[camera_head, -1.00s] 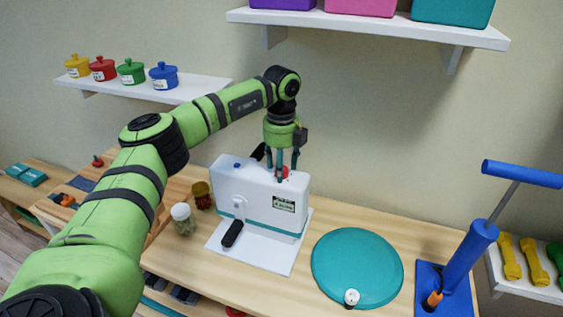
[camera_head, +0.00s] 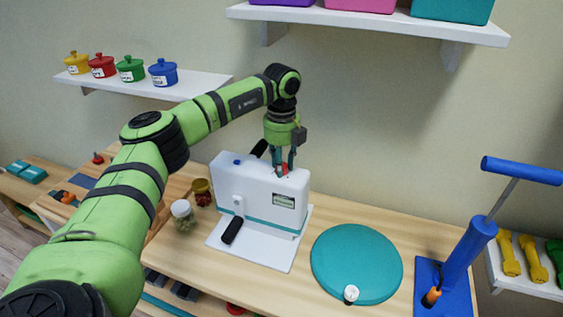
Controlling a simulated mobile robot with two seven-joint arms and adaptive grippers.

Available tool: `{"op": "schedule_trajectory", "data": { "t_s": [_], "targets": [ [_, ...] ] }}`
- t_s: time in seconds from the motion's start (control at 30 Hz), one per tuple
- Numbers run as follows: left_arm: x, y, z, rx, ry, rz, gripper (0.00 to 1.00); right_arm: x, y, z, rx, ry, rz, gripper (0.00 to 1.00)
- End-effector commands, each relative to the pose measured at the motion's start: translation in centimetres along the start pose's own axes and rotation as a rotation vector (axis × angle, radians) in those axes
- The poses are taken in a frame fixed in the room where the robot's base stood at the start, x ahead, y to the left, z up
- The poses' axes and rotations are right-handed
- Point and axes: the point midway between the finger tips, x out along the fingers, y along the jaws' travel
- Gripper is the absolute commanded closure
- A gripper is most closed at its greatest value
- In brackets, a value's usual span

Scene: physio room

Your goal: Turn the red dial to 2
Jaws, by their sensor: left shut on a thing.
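The red dial (camera_head: 284,168) sits on top of the white machine (camera_head: 258,192), near its right end, and shows only in part between my fingers. My left gripper (camera_head: 281,168) points straight down from above and is shut on the red dial. The dial's numbers and pointer are too small and hidden to read. The white machine stands on a white base plate, with a blue button (camera_head: 237,162) on top at the left and a black-handled lever (camera_head: 232,230) at the front. My right gripper is not in view.
Two jars (camera_head: 183,214) stand left of the machine. A teal disc (camera_head: 357,264) with a small white-topped item lies to the right. A blue pump-like stand (camera_head: 468,250) is at the far right. A shelf (camera_head: 480,32) with bins hangs above; another shelf holds coloured pots (camera_head: 163,73).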

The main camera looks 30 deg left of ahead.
Motion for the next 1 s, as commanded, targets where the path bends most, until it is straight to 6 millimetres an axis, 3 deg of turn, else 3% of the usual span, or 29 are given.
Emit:
{"op": "schedule_trajectory", "data": {
  "t_s": [1.0],
  "targets": [
    [0.13, 0.04, -0.08, 0.834, 0.004, 0.003, 1.0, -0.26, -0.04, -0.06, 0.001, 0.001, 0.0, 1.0]
  ]
}}
